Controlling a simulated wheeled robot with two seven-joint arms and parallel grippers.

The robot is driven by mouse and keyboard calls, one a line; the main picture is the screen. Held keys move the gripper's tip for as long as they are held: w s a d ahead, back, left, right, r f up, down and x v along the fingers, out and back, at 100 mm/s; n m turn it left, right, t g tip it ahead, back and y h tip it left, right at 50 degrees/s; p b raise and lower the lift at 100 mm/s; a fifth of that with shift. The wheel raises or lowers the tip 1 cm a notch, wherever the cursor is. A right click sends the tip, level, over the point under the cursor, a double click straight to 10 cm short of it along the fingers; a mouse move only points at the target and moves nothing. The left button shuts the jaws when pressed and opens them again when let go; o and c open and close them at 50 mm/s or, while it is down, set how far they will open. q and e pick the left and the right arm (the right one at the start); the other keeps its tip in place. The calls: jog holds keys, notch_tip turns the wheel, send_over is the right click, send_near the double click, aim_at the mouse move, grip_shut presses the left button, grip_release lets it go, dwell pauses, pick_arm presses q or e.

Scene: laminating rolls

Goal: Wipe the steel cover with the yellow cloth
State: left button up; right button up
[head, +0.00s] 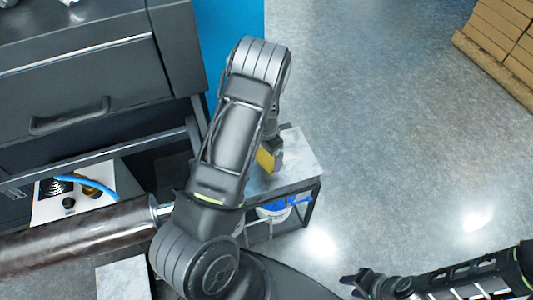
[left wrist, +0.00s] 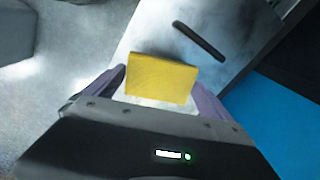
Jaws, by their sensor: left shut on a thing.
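The yellow cloth (head: 267,160) is a small folded pad, partly hidden by my left arm in the head view. My left gripper (head: 273,147) is shut on it, over the small cart. In the left wrist view the cloth (left wrist: 161,78) sits between the two fingers. Beyond it lies a flat grey metal surface with a dark bar, which looks like the steel cover (left wrist: 225,35). In the head view the cart's grey top (head: 300,160) shows beside the cloth; whether they touch I cannot tell. My right gripper (head: 362,283) is low at right, its jaws unclear.
A dark machine with a drawer handle (head: 70,116) stands at left beside a blue panel (head: 228,40). A long metal roll (head: 75,237) lies at lower left. A white and blue container (head: 274,210) is under the cart top. Stacked boxes (head: 500,35) stand far right; the floor between is clear.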

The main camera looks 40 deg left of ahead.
pick_arm(q)
jog(key=shift+f+b, duration=0.8)
jog(key=shift+f, duration=0.8)
jog(key=shift+f+b, duration=0.95)
jog(key=shift+f, duration=0.05)
jog(key=shift+w+d+b, duration=0.4)
jog(key=shift+w+d, duration=0.35)
jog(key=shift+w, duration=0.3)
jog(key=shift+w+d+r, duration=0.1)
jog(key=shift+w+d, duration=0.25)
jog(key=shift+w, duration=0.2)
